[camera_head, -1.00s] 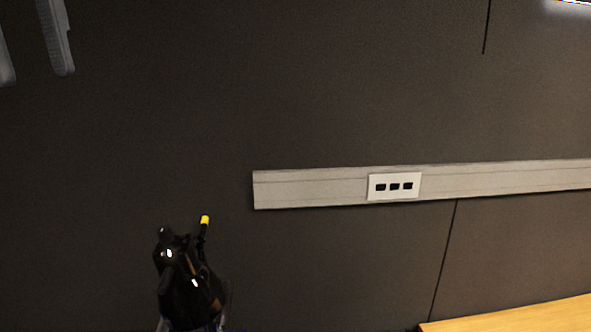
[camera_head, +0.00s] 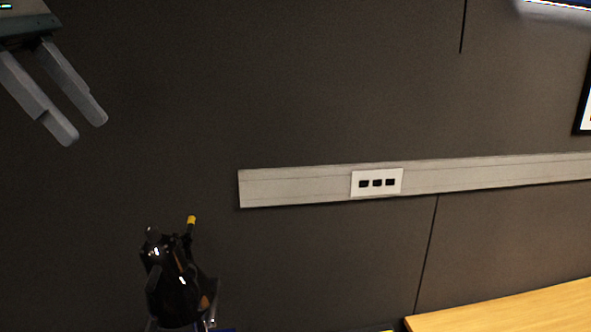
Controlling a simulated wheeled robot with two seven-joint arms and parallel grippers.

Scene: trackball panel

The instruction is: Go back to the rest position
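My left gripper (camera_head: 86,132) comes in at the upper left corner of the head view. Its two grey fingers point down and to the right, with a gap between them and nothing in it. It is open and touches nothing that I can see. My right gripper does not show. No trackball panel is in view.
A dark panelled wall (camera_head: 330,90) fills the view. A grey rail (camera_head: 300,187) with a white socket plate (camera_head: 377,183) runs along it. A black object with a yellow tip (camera_head: 175,285) stands at the bottom left. A wooden tabletop (camera_head: 510,312) shows at the lower right.

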